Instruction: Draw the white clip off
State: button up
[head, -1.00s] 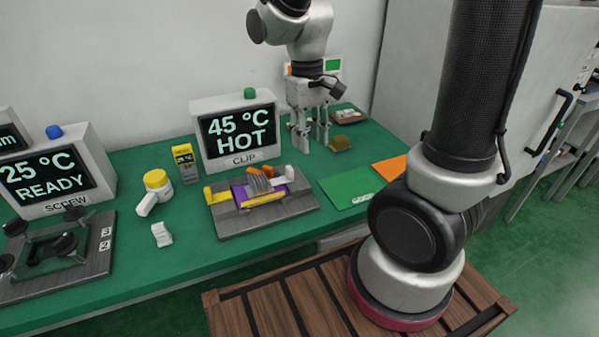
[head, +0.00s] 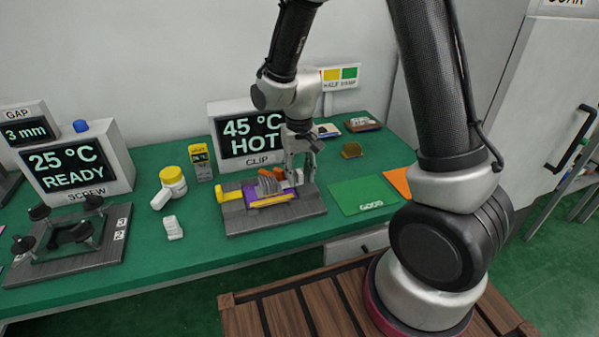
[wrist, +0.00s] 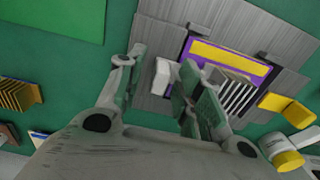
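The white clip (wrist: 164,78) sits on the right side of the grey clip fixture (head: 240,220), beside a purple board (wrist: 258,70) with a finned grey heatsink (wrist: 232,90). My gripper (wrist: 162,62) is open over the fixture, with one finger on each side of the white clip. The clip appears nearer the right finger in the wrist view; I cannot tell whether they touch. In the head view my gripper (head: 300,172) partly hides the clip. A yellow clip (head: 222,194) is on the fixture's opposite side.
The display behind the fixture reads 45 °C HOT (head: 247,135). A green mat (head: 362,195) and an orange mat (head: 398,180) lie right. A yellow-capped bottle (head: 172,182) and a small white block (head: 173,228) stand left. A screw fixture (head: 70,250) is farther left.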

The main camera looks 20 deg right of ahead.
jog(key=shift+c, duration=0.4)
grip_shut()
jog(key=d, duration=0.4)
jog(key=shift+d, duration=0.2)
jog(key=shift+o, duration=0.4)
grip_release()
jog(key=shift+d, duration=0.1)
